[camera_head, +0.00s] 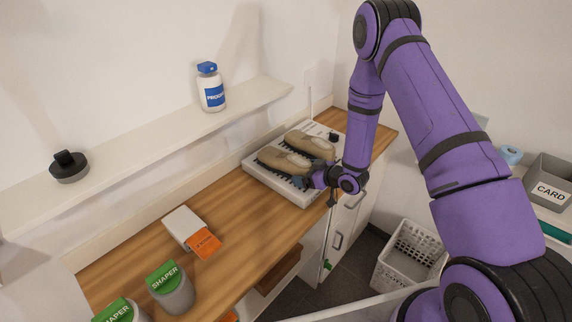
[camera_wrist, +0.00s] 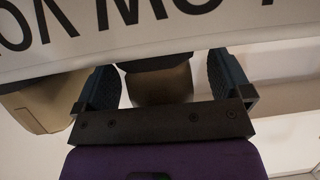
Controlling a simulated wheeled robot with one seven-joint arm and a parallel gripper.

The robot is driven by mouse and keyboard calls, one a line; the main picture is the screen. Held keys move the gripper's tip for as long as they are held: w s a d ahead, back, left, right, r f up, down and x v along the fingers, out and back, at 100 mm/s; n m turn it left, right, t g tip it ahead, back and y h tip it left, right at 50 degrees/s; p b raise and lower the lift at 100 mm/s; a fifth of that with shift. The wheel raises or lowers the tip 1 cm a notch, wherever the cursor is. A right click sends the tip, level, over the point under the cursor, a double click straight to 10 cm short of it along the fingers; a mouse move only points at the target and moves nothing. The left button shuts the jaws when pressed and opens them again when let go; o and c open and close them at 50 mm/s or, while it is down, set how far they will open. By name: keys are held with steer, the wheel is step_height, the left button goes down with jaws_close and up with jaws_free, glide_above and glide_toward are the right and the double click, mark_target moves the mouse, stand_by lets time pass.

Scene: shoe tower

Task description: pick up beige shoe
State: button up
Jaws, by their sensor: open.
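Two beige shoes lie side by side on a white rack with dark ribs (camera_head: 302,195) on the wooden counter in the head view. The nearer shoe (camera_head: 282,160) is just beside my gripper (camera_head: 310,180); the farther shoe (camera_head: 310,143) lies behind it. In the wrist view, my gripper (camera_wrist: 163,80) is open, with its two dark fingers on either side of one beige shoe (camera_wrist: 160,88). The other beige shoe (camera_wrist: 32,106) is outside the fingers at the left. I cannot tell whether the fingers touch the shoe.
A white box (camera_head: 183,226) with an orange card (camera_head: 206,246) and green-lidded shaper jars (camera_head: 172,290) stand on the counter. A shelf behind holds a white bottle (camera_head: 211,92) and a black object (camera_head: 68,167). A white basket (camera_head: 408,254) stands on the floor. The counter's middle is clear.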

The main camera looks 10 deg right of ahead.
steer(key=shift+c, duration=0.5)
steer(key=c, duration=1.1)
steer(key=shift+r, duration=0.1)
